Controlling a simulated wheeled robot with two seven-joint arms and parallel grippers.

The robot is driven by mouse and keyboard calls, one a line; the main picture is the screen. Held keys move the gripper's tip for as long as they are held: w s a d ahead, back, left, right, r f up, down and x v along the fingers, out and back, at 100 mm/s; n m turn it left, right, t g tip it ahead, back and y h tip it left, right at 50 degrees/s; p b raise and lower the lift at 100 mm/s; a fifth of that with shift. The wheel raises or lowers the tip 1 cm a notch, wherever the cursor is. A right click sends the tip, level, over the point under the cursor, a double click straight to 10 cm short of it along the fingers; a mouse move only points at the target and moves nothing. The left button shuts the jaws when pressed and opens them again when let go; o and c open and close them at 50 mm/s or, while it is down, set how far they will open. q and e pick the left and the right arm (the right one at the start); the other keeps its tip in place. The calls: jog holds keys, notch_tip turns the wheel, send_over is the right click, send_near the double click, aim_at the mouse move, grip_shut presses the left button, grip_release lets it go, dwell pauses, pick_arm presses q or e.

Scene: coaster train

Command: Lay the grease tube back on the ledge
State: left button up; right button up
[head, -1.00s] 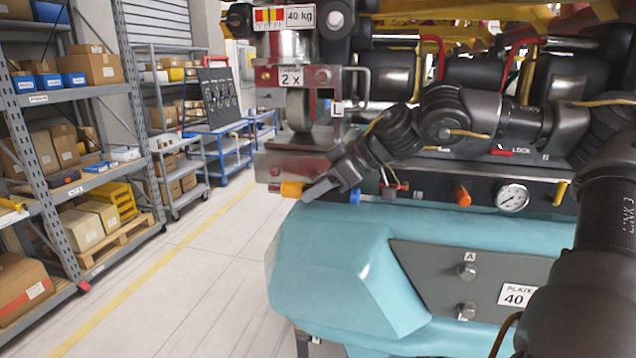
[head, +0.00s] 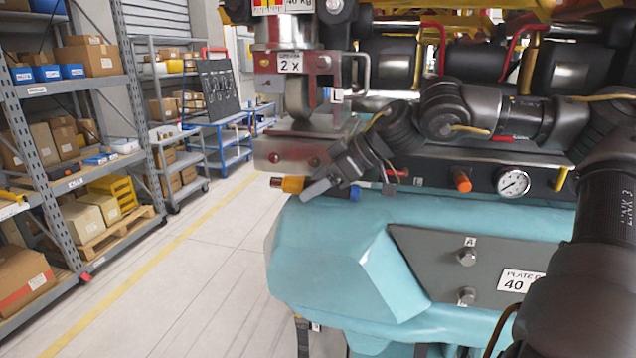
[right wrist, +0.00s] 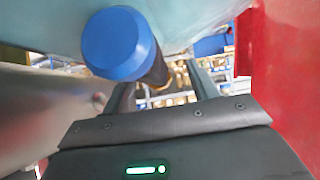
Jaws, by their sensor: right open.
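The grease tube, with an orange end (head: 293,184) and a blue cap (head: 354,193), lies roughly level at the top edge of the teal cover, under the metal block. Its middle is hidden behind my right gripper (head: 318,187), which is open around or right beside it. In the right wrist view the blue cap (right wrist: 116,44) is close to the camera. The tube's dark body runs back towards the space between the spread fingers (right wrist: 165,92). I cannot tell which surface is the ledge, or whether the tube rests fully on it. My left gripper is not in view.
The teal cover (head: 325,250) fills the space below. A metal block (head: 290,152) hangs just above the tube. A dark panel with a gauge (head: 513,182) is to the right. Shelves with boxes (head: 85,215) stand at the left, beyond clear floor (head: 190,265).

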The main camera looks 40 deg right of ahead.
jog(key=shift+s+d+r, duration=0.1)
jog(key=shift+d, duration=0.05)
jog(key=b+v, duration=0.3)
jog(key=v, duration=0.6)
jog(key=shift+s+r+b, duration=0.1)
jog(key=shift+b, duration=0.3)
jog(key=shift+s+d+r, duration=0.25)
jog(key=shift+s+r, duration=0.1)
jog(key=shift+r, duration=0.05)
